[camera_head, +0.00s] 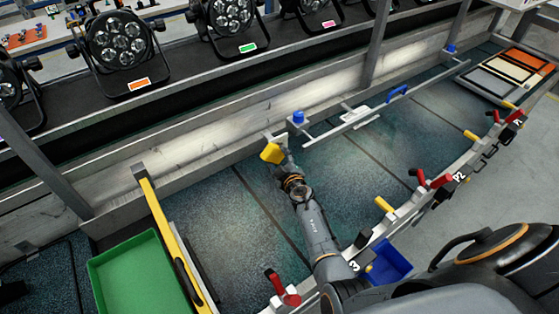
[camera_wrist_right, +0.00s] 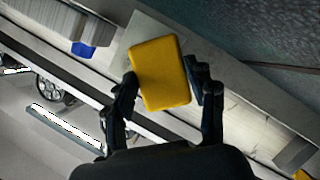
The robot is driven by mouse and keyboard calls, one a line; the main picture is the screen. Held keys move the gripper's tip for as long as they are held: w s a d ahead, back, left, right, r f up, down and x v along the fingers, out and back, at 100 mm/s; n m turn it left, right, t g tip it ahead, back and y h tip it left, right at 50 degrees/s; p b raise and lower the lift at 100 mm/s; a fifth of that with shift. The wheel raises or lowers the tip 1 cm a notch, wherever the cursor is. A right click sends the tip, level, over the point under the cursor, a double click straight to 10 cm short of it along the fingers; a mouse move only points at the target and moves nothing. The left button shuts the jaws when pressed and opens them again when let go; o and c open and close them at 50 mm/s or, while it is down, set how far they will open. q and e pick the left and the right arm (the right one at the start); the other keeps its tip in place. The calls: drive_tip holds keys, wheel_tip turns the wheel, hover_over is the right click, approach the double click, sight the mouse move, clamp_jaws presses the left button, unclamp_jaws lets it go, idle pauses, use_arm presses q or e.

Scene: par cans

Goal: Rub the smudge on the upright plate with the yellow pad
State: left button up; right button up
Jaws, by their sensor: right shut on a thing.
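The yellow pad (camera_head: 271,153) is held at the tip of my right gripper (camera_head: 279,160), close to the long pale metal upright plate (camera_head: 215,129) at the back of the bench. In the right wrist view, the pad (camera_wrist_right: 160,72) is a rounded yellow block between the two dark fingers of my right gripper (camera_wrist_right: 163,76). The plate (camera_wrist_right: 240,104) lies behind it there. I cannot tell whether the pad touches the plate. No clear smudge shows; the pad may hide it. My left gripper is in neither view.
A green tray (camera_head: 142,275) and a yellow bar (camera_head: 170,240) are at the left. A rail with a blue handle (camera_head: 397,93) lies right of the pad. Red clamps (camera_head: 283,291) and a blue bin (camera_head: 389,262) line the front edge. Stage lights (camera_head: 122,42) stand behind. Dark bench mats are mostly clear.

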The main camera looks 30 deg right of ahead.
drive_tip(key=shift+w, duration=0.2)
drive_tip(key=shift+w+d, duration=0.1)
drive_tip(key=shift+d, duration=1.6)
drive_tip(key=shift+w+d, duration=0.2)
drive_tip(key=shift+d, duration=0.6)
drive_tip(key=shift+w+d, duration=0.2)
drive_tip(key=shift+d, duration=0.65)
drive_tip(key=shift+s+a+p, duration=0.1)
drive_tip(key=shift+a+p, duration=0.25)
drive_tip(key=shift+a, duration=0.7)
drive_tip(key=shift+s+a+r+p, duration=0.1)
drive_tip(key=shift+s+a+p, duration=0.1)
drive_tip(key=shift+a, duration=1.05)
drive_tip(key=shift+s+a+p, duration=0.1)
drive_tip(key=shift+s+a, duration=0.1)
drive_tip(key=shift+a, duration=1)
